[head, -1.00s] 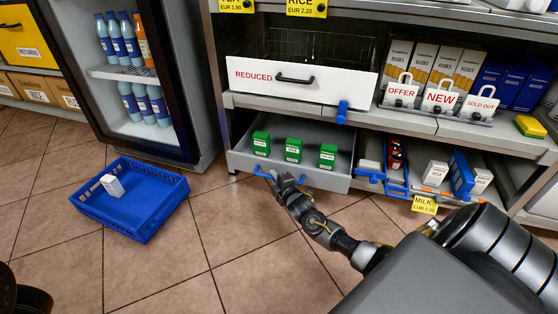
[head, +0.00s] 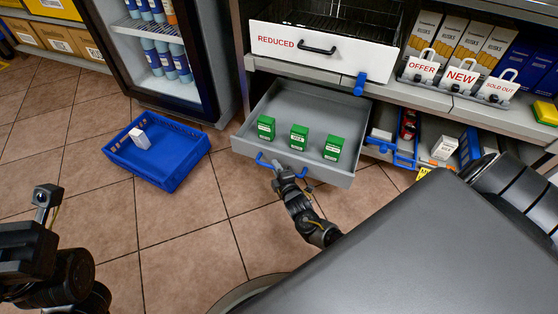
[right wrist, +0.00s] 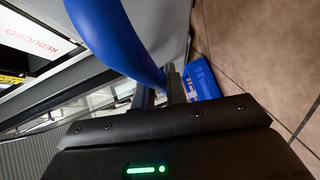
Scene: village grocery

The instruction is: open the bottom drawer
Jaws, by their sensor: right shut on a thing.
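The bottom drawer (head: 240,143) is a grey tray pulled out from under the shelf, with several green boxes (head: 300,137) standing inside. Its blue handle (head: 264,160) is on the front face. My right gripper (head: 282,172) is at that handle and shut on it. In the right wrist view the blue handle (right wrist: 118,38) runs large between the fingers (right wrist: 172,88). My left arm shows at the lower left of the head view, with dark links; its fingertips cannot be made out clearly.
Blue-edged bins (head: 404,158) sit to the right.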

